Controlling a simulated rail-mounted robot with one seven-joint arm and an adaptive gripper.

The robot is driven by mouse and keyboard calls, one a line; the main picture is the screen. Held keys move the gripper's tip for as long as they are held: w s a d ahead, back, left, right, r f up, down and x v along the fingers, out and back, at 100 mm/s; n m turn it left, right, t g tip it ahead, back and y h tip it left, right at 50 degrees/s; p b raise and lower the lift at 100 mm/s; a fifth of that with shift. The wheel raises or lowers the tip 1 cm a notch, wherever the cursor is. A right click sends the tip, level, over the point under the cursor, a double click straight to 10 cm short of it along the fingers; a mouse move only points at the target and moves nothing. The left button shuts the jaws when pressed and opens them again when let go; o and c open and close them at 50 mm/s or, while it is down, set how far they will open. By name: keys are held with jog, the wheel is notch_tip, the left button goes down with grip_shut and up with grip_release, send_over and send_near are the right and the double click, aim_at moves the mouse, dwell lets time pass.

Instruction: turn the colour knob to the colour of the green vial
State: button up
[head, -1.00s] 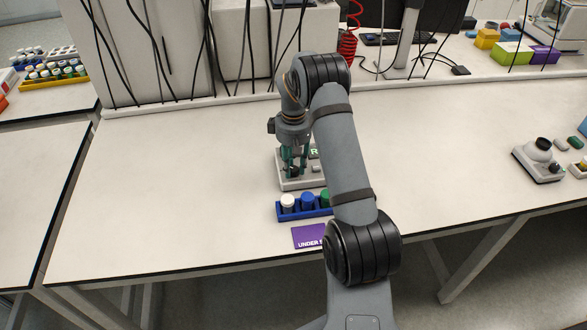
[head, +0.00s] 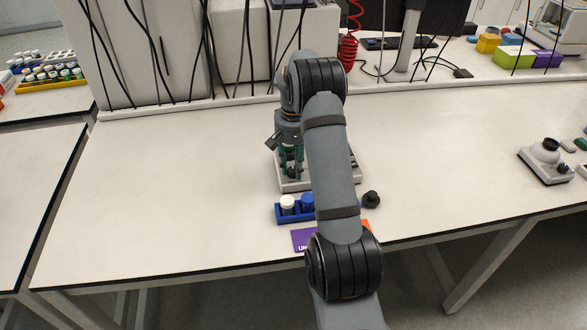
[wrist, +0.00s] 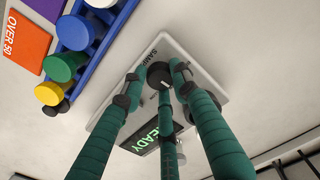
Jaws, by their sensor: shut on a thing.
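My gripper (wrist: 158,78) has its green fingers shut around the black colour knob (wrist: 160,72) on the pale device (wrist: 207,68). The knob's pointer and set colour cannot be read. In the head view my gripper (head: 291,165) is low over the device (head: 293,186), and my arm hides much of the device. The green vial (wrist: 60,67) stands in the blue rack (wrist: 108,34), between the blue vial (wrist: 78,34) and the yellow vial (wrist: 52,92). My arm hides the green vial in the head view.
A white vial (head: 288,203) is also in the rack. A black round-topped thing (head: 371,199) is at the rack's far end. A purple card (head: 303,240) and an orange card (wrist: 27,38) lie beside the rack. The table left of the device is clear.

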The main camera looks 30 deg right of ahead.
aim_at(293, 170)
jog(key=shift+s+f+m, duration=0.1)
jog(key=shift+s+m, duration=0.05)
jog(key=shift+m, duration=0.15)
dwell(0.4)
jog(key=o, duration=1)
jog(key=shift+o, duration=0.7)
notch_tip(293, 170, up, 12)
